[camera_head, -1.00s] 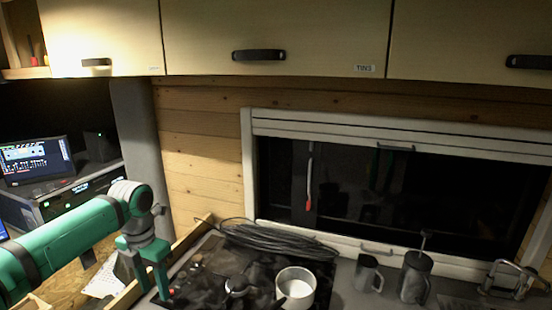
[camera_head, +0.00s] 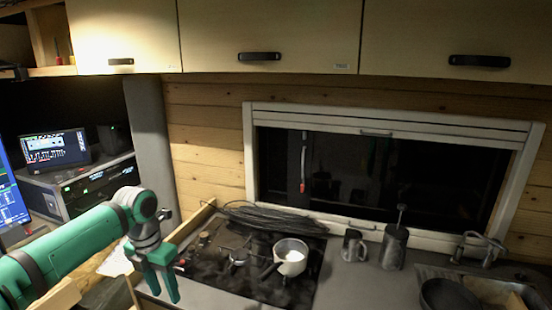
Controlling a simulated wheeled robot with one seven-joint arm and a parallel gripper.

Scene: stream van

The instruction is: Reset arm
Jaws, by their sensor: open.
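My green arm reaches in from the lower left, and my gripper (camera_head: 166,286) hangs at its end, fingers pointing down. The two green fingers are apart, with nothing seen between them. The gripper is left of the black stove (camera_head: 218,279), near its front left corner. How high it is above the counter, I cannot tell.
A white pot (camera_head: 291,257) sits on the stove, with a coiled black cable (camera_head: 270,217) behind it. A mug (camera_head: 353,245) and a French press (camera_head: 394,245) stand to the right. A dark pan (camera_head: 449,294) is near the sink. Monitors (camera_head: 56,149) are at left.

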